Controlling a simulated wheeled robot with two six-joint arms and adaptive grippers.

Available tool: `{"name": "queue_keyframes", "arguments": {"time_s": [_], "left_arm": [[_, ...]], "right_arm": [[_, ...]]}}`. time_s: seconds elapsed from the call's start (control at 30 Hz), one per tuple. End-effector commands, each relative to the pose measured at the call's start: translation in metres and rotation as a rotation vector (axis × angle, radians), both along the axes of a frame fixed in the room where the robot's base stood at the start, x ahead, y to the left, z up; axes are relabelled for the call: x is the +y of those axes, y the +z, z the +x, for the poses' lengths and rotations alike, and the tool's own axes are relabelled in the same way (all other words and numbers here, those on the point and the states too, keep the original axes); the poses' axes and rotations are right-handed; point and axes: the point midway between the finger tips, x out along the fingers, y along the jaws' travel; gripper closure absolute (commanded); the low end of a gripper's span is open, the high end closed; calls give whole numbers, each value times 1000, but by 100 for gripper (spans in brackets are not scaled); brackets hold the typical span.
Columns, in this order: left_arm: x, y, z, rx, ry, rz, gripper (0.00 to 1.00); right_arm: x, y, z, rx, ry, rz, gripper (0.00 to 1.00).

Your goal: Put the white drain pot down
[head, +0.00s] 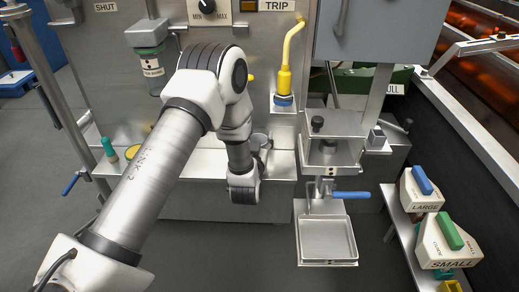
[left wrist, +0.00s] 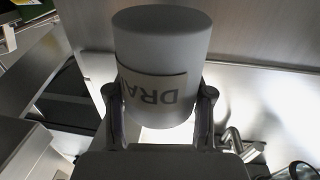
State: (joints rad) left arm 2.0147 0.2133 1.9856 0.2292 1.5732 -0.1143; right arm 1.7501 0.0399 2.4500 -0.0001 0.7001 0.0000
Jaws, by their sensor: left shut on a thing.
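The white drain pot (left wrist: 163,45) fills the upper middle of the left wrist view. In the head view my left gripper (head: 257,152) is mostly hidden behind my own wrist, over the steel shelf (head: 283,164) at the machine's front. A small grey round shape beside it may be the pot's top. I cannot tell whether the pot touches the shelf. My right gripper is not in view.
A yellow spout (head: 290,55) stands behind, right of my wrist. A square steel tray (head: 327,238) and a blue-handled lever (head: 350,195) are to the right. White "LARGE" (head: 423,192) and "SMALL" (head: 446,242) blocks sit far right. A green-topped peg (head: 109,150) stands at the shelf's left.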

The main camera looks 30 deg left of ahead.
Motion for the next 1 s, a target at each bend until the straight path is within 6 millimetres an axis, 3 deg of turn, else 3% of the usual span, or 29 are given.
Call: {"name": "queue_keyframes", "arguments": {"time_s": [0.13,0.47,0.5,0.57,0.93,1.0], "left_arm": [[0,-31,-1,3,-1,1,85],[-1,-34,-1,2,0,0,85],[-1,-35,-1,2,0,0,45],[-1,-34,-1,2,0,0,24],[-1,-29,-1,1,0,0,23],[-4,-31,-8,6,-1,-2,23]], "right_arm": [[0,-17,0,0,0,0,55],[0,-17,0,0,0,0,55],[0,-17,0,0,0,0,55],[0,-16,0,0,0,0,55],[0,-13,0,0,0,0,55],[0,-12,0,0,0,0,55]]}}
